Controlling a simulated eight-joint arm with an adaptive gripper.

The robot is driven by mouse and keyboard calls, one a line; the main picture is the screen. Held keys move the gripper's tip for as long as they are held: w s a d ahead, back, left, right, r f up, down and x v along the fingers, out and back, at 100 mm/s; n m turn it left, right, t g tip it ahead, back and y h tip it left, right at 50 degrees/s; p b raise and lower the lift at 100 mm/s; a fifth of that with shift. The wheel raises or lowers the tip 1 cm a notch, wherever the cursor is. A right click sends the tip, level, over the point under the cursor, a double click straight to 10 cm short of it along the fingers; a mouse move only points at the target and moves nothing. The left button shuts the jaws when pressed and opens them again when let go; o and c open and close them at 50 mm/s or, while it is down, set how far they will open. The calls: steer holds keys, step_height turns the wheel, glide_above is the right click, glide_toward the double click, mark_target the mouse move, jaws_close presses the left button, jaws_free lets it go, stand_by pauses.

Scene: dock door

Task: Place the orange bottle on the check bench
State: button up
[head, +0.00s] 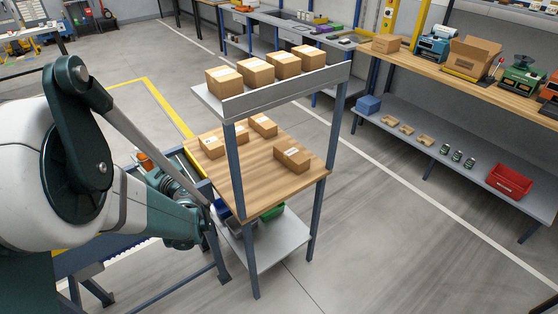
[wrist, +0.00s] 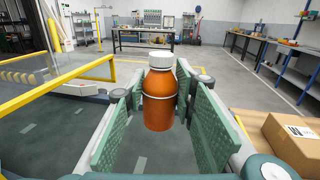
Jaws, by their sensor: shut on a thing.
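The orange bottle (wrist: 159,98) with a white cap stands upright between the green pads of my gripper (wrist: 163,112) in the wrist view. My gripper is shut on it. In the head view a small part of the orange bottle (head: 144,160) shows past my arm, and most of my gripper (head: 158,173) is hidden. The bottle is just left of a wooden-topped bench (head: 250,180) with dark legs and an upper shelf. No label shows which bench is the check bench.
Brown boxes (head: 292,157) stand on the bench top, with a clear strip at its front. Several more boxes stand on the upper shelf (head: 290,93). A long workbench (head: 465,87) with devices and an open carton runs at the right. Yellow rails (wrist: 75,82) show in the wrist view.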

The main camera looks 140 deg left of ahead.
mark_target(149, 169)
steer(key=shift+f+b, duration=0.8)
steer(key=shift+f, duration=2.3)
steer(key=shift+f, duration=0.1)
steer(key=shift+f+b, duration=0.55)
steer(key=shift+f, duration=1.25)
steer(key=shift+f, duration=0.15)
steer(key=o, duration=1.1)
steer(key=shift+c, duration=0.2)
steer(key=shift+r, duration=0.2)
steer(key=w, duration=0.4)
steer(key=w+a+p, duration=0.1)
steer(key=w, duration=0.3)
steer(key=w+a+p, duration=0.1)
steer(key=w, duration=0.3)
steer(key=shift+a, duration=0.1)
